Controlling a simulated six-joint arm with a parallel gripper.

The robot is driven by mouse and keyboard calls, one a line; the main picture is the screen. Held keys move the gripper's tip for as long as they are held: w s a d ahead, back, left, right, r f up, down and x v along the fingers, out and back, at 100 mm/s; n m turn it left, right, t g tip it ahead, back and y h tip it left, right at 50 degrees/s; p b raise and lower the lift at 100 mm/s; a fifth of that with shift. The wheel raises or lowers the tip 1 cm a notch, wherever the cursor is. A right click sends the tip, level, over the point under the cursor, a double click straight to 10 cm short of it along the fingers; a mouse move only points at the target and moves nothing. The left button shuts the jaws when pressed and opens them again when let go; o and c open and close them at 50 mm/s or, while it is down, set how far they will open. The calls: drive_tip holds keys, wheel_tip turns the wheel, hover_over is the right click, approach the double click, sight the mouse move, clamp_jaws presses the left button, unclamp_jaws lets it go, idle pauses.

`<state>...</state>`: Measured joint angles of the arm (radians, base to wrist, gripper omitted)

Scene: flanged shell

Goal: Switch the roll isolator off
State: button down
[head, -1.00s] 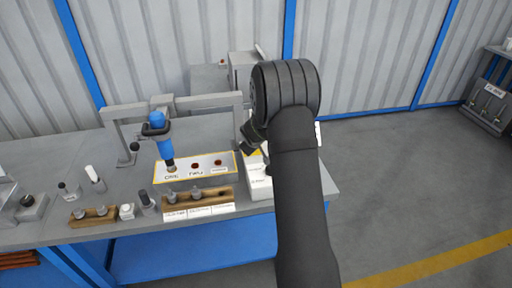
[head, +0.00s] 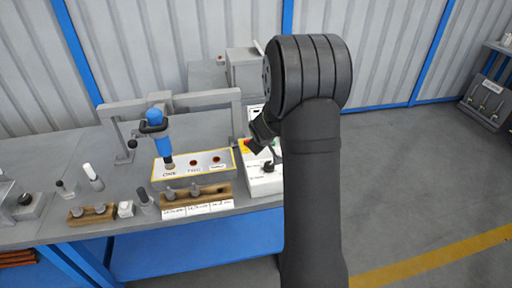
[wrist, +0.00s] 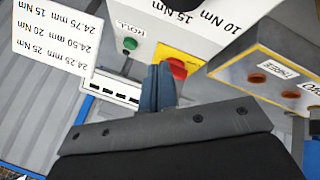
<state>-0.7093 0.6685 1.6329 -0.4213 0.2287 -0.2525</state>
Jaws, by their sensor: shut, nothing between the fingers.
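The roll isolator is a red handle (wrist: 177,69) on a yellow plate, on the front of a white box (wrist: 215,22) marked ROLL in the wrist view. In the head view its red and yellow patch (head: 243,145) shows at the left of the white box (head: 265,183), partly hidden by my gripper (head: 255,148). My gripper's fingers (wrist: 158,72) are shut and empty. Their tips are close beside the red handle, on its left in the wrist view; I cannot tell whether they touch it. The handle's exact angle is hard to read.
A green button (wrist: 130,44) sits on the same box, and a black knob (head: 268,167) shows on it. A yellow-edged panel (head: 205,160) with holes stands to the left, with a blue tool (head: 160,140) over it. A wooden rack (head: 190,197) stands in front.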

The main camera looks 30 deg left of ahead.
sight(244, 150)
drive_tip(key=shift+s+d+r, duration=0.1)
drive_tip(key=shift+d+r, duration=0.6)
drive_tip(key=shift+r, duration=0.2)
drive_tip(key=shift+d+r, duration=0.7)
drive_tip(key=shift+r, duration=0.2)
drive_tip(key=a+f, duration=0.4)
drive_tip(key=f, duration=0.1)
drive_tip(key=a+f, duration=0.2)
drive_tip(key=f, duration=0.1)
drive_tip(key=shift+w+a+f, duration=0.1)
drive_tip(key=shift+w+a, duration=0.2)
drive_tip(key=shift+a, duration=0.1)
drive_tip(key=a+m, duration=0.1)
drive_tip(key=a+h, duration=0.1)
drive_tip(key=m, duration=0.1)
drive_tip(key=shift+s+a+f+m+h, duration=0.25)
drive_tip(key=shift+a+m+h, duration=0.05)
drive_tip(key=shift+a, duration=0.1)
drive_tip(key=shift+s+a+m+h, duration=0.25)
drive_tip(key=shift+a+m+h, duration=0.35)
drive_tip(key=shift+a+m, duration=0.45)
drive_tip(key=shift+s+a+r+m+t+h, duration=0.3)
drive_tip(key=shift+s+a+r+m+h, duration=0.15)
drive_tip(key=shift+s+a+r+m, duration=0.3)
drive_tip(key=shift+s+a+r+m+t+h, duration=0.3)
drive_tip(key=shift+s+a+r+m+h, duration=0.15)
drive_tip(key=shift+a+m, duration=0.45)
drive_tip(key=shift+w, duration=0.1)
